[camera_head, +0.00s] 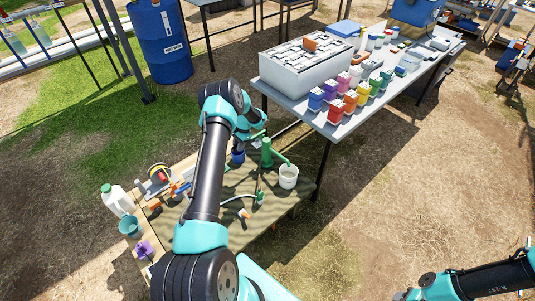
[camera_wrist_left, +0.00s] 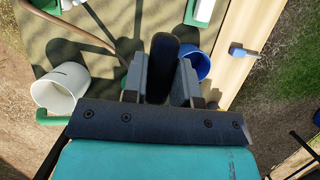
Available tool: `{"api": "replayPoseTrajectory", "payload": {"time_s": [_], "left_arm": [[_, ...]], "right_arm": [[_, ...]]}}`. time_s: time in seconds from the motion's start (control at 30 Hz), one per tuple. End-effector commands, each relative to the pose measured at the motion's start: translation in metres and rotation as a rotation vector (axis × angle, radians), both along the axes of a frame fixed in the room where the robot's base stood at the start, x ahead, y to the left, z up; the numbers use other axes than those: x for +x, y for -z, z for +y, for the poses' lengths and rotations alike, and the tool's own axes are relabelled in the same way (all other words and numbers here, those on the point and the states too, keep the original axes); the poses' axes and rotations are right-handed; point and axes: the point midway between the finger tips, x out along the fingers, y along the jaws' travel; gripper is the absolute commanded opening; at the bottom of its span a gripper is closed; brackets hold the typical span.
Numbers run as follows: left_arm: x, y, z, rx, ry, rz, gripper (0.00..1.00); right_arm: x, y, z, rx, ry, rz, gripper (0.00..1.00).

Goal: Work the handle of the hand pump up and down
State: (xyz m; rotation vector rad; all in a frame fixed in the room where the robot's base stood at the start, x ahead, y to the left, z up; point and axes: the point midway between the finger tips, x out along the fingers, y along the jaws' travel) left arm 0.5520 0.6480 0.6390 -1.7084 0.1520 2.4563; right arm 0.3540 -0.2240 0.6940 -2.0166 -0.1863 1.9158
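The green hand pump (camera_head: 267,154) stands on the low wooden table, its spout over a white bucket (camera_head: 288,177). The bucket also shows at the left of the left wrist view (camera_wrist_left: 61,88). My left gripper (camera_head: 255,134) is at the pump's upper left in the head view, partly hidden by my wrist. In the left wrist view its two grey fingers close against both sides of a dark rounded bar (camera_wrist_left: 163,60), which looks like the pump handle. The rest of the pump is mostly hidden there. My right arm shows at the lower right of the head view; its gripper is out of sight.
A blue cup (camera_head: 238,157) stands close to the pump and shows beside the fingers (camera_wrist_left: 200,64). A pale hose (camera_head: 238,199), a white jug (camera_head: 117,200) and a teal cup (camera_head: 131,226) are on the low table. A long grey table (camera_head: 345,131) with colourful containers stands behind.

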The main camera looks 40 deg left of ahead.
Motion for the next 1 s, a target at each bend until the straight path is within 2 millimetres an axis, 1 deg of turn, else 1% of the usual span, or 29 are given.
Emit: {"api": "replayPoseTrajectory", "payload": {"time_s": [0.03,0.17,0.2,0.33,0.43,1.0], "left_arm": [[0.0,0.0,0.0,0.0,0.0,0.0,0.22],[0.0,0.0,0.0,0.0,0.0,0.0,0.09],[0.0,0.0,0.0,0.0,0.0,0.0,0.08],[0.002,-0.002,0.0,0.003,0.001,0.014,0.08],[0.005,-0.007,-0.001,0.011,0.002,0.055,0.09],[0.027,-0.053,-0.005,0.072,0.002,0.371,0.09]], "right_arm": [[0.0,0.0,0.0,0.0,0.0,0.0,0.43],[0.0,0.0,0.0,0.0,0.0,0.0,0.43],[0.0,0.0,0.0,0.0,0.0,0.0,0.43],[0.0,0.0,0.0,0.0,0.0,0.0,0.43],[0.0,0.0,0.0,0.0,0.0,0.0,0.43],[0.0,0.0,0.0,0.0,0.0,0.0,0.43]]}}
